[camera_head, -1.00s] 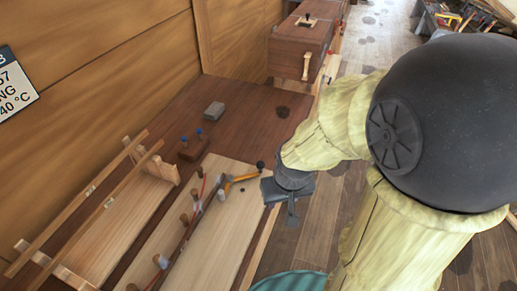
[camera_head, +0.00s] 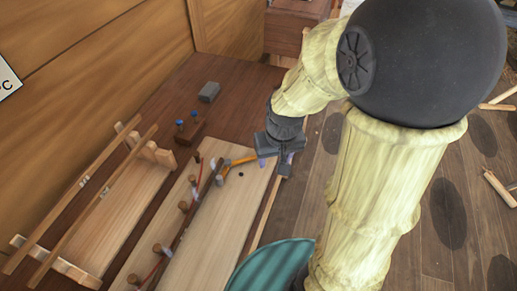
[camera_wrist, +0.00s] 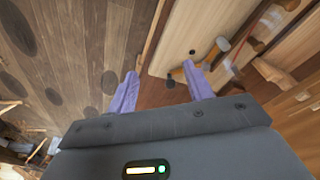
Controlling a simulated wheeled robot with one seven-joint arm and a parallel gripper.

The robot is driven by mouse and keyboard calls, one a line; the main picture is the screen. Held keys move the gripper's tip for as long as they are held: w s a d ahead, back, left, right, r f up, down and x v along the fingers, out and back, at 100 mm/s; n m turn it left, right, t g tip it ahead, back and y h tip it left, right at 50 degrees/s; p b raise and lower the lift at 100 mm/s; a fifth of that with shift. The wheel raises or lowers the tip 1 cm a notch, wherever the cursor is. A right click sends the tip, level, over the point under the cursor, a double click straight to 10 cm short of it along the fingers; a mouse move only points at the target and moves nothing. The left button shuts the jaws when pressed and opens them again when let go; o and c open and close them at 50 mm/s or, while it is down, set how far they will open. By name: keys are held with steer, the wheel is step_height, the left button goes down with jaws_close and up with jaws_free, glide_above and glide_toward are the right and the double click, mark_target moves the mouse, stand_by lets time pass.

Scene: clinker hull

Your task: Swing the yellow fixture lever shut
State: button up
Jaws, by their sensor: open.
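The yellow fixture lever (camera_head: 240,161) is at the far end of the pale plank (camera_head: 215,225), pointing right from its pivot toward my gripper. My gripper (camera_head: 276,162) is open at the lever's outer end, beside the plank's right edge, and covers that end in the head view. In the wrist view, the two purple fingers of my gripper (camera_wrist: 160,80) are spread apart. The lever's black knob (camera_wrist: 170,80) shows in the gap between them, nearer the right finger. The yellow lever arm (camera_wrist: 208,56) runs up and right from it. Whether a finger touches the knob, I cannot tell.
A dark strip with several wooden pegs (camera_head: 184,206) runs along the plank. A wooden rack (camera_head: 100,210) stands left. A small block with blue-topped pegs (camera_head: 190,132) and a grey block (camera_head: 209,92) lie behind. A teal ribbed object (camera_head: 272,268) is in front.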

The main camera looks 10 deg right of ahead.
steer(key=w+d+r+g+y+p, duration=0.1)
steer(key=w+d+g+y, duration=0.1)
steer(key=w, duration=1.3)
steer(key=shift+w+d+r+p, duration=0.35)
steer(key=shift+d+p, duration=0.05)
steer(key=shift+d, duration=0.15)
steer(key=a+f+p, duration=0.1)
steer(key=f, duration=0.4)
steer(key=a+f+p, duration=0.1)
steer(key=f, duration=0.5)
steer(key=a+f, duration=0.1)
steer(key=f, duration=0.5)
steer(key=shift+a+p, duration=0.15)
steer(key=shift+p, duration=0.25)
jaws_close()
